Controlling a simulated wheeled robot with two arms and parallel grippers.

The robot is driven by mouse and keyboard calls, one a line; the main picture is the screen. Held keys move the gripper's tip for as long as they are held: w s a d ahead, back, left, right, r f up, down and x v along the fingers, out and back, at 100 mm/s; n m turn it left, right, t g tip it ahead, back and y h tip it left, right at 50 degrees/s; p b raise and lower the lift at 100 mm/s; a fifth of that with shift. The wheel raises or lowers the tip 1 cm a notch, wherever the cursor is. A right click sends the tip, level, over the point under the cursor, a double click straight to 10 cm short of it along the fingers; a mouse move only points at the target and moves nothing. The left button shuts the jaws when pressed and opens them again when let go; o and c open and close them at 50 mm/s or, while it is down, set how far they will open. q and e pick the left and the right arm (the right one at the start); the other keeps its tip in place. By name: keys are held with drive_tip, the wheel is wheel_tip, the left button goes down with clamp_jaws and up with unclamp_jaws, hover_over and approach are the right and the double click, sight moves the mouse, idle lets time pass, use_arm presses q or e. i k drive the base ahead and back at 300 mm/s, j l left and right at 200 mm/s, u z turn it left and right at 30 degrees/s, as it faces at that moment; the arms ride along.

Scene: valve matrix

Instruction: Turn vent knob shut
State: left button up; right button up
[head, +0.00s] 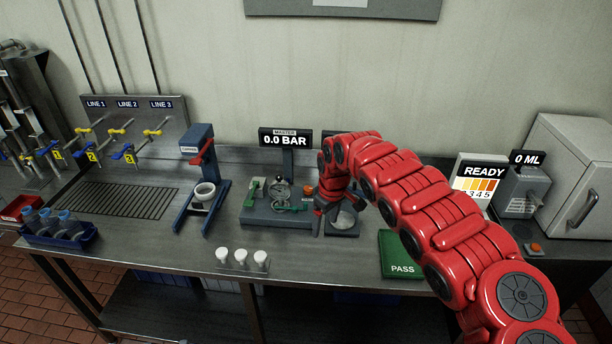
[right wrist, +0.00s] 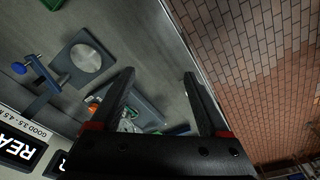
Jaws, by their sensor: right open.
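My right gripper (head: 325,222) points down at the right end of the grey master gauge rig (head: 262,215). In the right wrist view its two fingers (right wrist: 159,78) are apart with nothing held between them. The rig carries a round gauge (head: 281,190), a green lever (head: 290,209), a green block part (head: 254,188) and an orange part (head: 308,191). In the right wrist view the orange part (right wrist: 93,105) lies beside one finger. I cannot tell which part is the vent knob; my gripper and wrist hide some of the rig. The display (head: 285,140) reads 0.0 BAR. My left gripper is not in view.
A round silver plate (head: 345,220) on a dark base stands just right of my gripper. A blue press stand (head: 187,200) is at left. White caps (head: 242,257) stand at the front edge. A green PASS pad (head: 402,262) lies at right.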

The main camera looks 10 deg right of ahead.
sight(308, 190)
drive_tip(key=i, duration=1.3)
